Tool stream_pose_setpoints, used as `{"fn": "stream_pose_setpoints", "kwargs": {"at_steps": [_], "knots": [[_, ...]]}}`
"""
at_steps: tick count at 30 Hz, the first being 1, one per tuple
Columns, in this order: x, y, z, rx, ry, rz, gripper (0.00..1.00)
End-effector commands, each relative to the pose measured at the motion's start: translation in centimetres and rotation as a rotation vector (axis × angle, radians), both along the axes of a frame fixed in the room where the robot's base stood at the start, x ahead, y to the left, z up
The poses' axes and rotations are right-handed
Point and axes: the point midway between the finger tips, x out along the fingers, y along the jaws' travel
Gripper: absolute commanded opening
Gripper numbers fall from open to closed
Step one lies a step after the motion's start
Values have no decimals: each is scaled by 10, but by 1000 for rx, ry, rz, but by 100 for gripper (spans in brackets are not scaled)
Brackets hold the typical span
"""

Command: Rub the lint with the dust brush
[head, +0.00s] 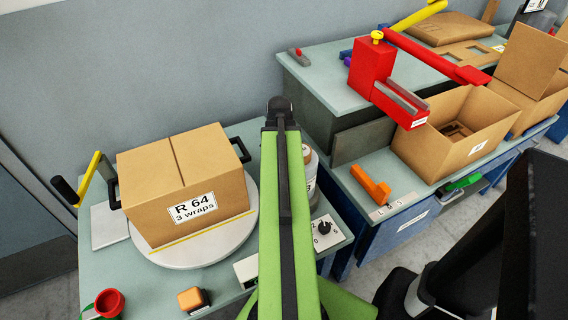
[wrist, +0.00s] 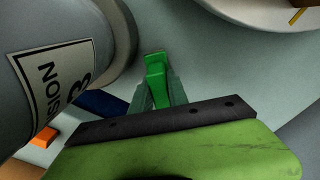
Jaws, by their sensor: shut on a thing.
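In the wrist view my gripper (wrist: 158,88) is shut on a bright green piece (wrist: 155,70), which I take to be the dust brush's handle. Its far end points away from me over the pale table. I cannot make out bristles. A large grey cylinder with a white label (wrist: 62,75) stands close on the left, apart from the green piece. No lint can be made out in either view. In the head view my own green arm hides the gripper and what it holds.
A cardboard box marked R 64 (head: 205,212) sits on a white turntable (head: 190,256). A red cup (head: 109,303) and an orange block (head: 191,299) are near the front. A dial box (head: 325,231) is right of my arm. A red machine (head: 372,75) stands on the right bench.

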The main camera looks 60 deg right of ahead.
Motion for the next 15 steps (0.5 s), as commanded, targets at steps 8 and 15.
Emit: {"fn": "stream_pose_setpoints", "kwargs": {"at_steps": [8,15], "knots": [[-4,-8,0,0,0,0,0],[-17,-29,-2,-1,1,-1,0]]}}
